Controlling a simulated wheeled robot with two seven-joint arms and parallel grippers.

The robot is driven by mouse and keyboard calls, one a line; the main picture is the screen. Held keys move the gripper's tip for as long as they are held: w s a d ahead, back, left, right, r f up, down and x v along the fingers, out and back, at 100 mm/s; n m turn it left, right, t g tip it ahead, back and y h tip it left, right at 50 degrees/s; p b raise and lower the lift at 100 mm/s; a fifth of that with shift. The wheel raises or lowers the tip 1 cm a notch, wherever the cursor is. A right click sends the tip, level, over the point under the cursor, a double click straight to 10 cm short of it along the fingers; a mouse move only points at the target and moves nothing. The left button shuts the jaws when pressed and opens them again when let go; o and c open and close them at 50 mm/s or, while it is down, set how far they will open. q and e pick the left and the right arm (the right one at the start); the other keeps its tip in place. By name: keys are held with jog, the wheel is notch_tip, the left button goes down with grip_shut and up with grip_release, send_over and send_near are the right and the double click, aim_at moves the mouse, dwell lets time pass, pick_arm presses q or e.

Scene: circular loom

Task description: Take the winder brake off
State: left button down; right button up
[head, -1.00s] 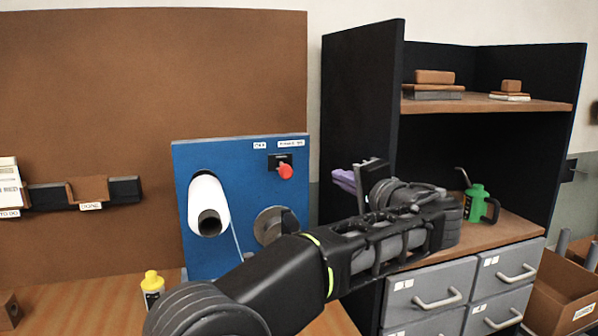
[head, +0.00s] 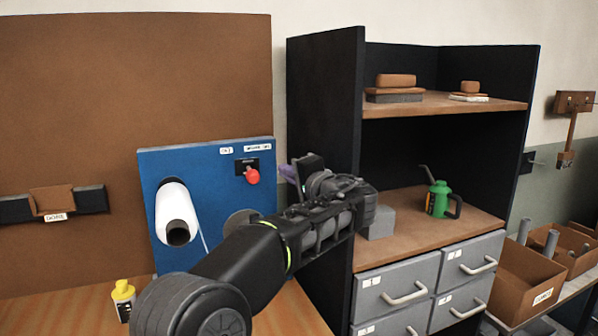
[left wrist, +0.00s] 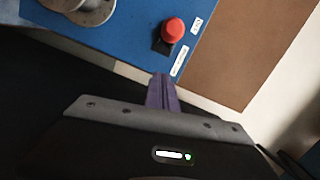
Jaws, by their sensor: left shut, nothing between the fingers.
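A blue machine panel (head: 195,165) carries a red knob (head: 252,175) on a small black plate at its upper right. Two white labels sit above it, their text too small to read surely. The knob also shows in the left wrist view (left wrist: 173,30), near a white label. My left gripper (head: 288,172), with purple fingers, is just right of the knob and apart from it. In the left wrist view its fingers (left wrist: 162,90) are shut and empty, pointing toward the panel just below the knob. My right gripper is not in view.
A white roll (head: 176,213) sticks out of the panel, with a metal disc (head: 240,218) partly hidden by my left arm. A yellow bottle (head: 123,298) stands on the bench. A dark shelf unit (head: 325,120) with a green can (head: 440,200) stands close on the right.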

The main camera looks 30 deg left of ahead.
aim_at(254, 177)
pick_arm(q)
jog(key=shift+s+a+f, duration=0.2)
jog(key=shift+s+a, duration=0.5)
jog(key=shift+s, duration=0.05)
jog(key=shift+s+a+f, duration=0.2)
jog(key=shift+s+a, duration=0.45)
jog(key=shift+s, duration=0.1)
jog(key=s+m+t+h+b, duration=0.1)
jog(key=b, duration=0.2)
jog(key=s+a+f+m+t+h+b, duration=0.1)
jog(key=t+b, duration=0.1)
jog(key=b, duration=0.2)
jog(key=shift+s+a+m, duration=0.2)
jog(key=shift+s+m, duration=0.1)
jog(key=shift+s+a+r+t+b, duration=0.25)
jog(key=shift+r+t+b, duration=0.1)
jog(key=shift+b, duration=0.25)
jog(key=shift+r, duration=0.15)
